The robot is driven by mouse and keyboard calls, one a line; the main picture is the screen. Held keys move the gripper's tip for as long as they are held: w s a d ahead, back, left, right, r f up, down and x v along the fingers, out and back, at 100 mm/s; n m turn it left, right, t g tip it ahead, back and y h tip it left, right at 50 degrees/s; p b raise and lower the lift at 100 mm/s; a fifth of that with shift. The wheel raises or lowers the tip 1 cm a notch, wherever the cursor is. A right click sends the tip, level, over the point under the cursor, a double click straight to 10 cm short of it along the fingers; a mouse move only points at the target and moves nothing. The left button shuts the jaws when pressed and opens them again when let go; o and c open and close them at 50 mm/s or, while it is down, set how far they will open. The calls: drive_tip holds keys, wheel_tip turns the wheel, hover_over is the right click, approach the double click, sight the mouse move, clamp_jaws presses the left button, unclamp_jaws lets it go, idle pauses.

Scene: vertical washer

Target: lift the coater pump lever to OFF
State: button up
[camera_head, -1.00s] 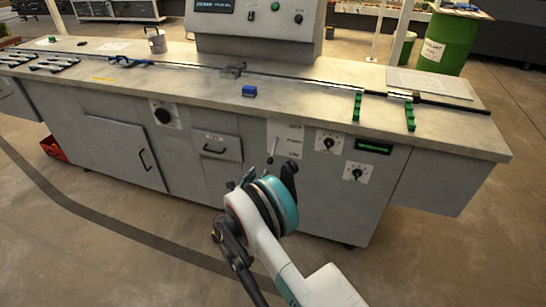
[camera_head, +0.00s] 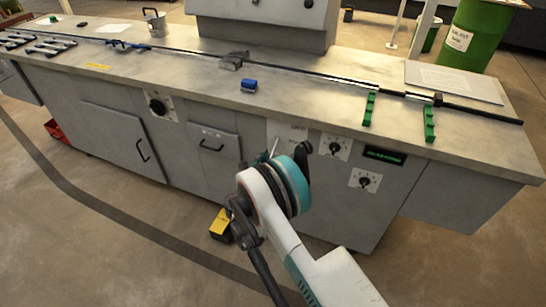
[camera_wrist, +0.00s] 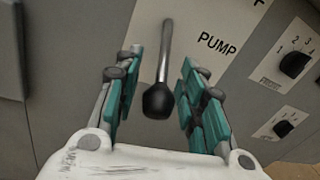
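The pump lever shows in the wrist view as a grey metal rod with a black knob (camera_wrist: 158,101), on a pale plate (camera_wrist: 215,40) that reads PUMP. The rod runs up the picture from the knob. My gripper (camera_wrist: 160,105) is open, with one teal-padded finger on each side of the knob. Gaps show between the knob and both fingers, so it looks untouched. In the head view my gripper (camera_head: 273,157) is at the cabinet front, and the thin rod of the lever (camera_head: 275,147) shows just above it. My wrist hides the knob there.
Right of the lever are two rotary knobs (camera_head: 335,148) (camera_head: 365,181) and a green display (camera_head: 384,156). The worktop (camera_head: 300,105) overhangs above, with a blue block (camera_head: 249,86) and green strips (camera_head: 369,107). A yellow and black object (camera_head: 221,225) is on the floor below.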

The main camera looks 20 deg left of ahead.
clamp_jaws()
drive_tip(key=shift+r, duration=0.1)
idle(0.3)
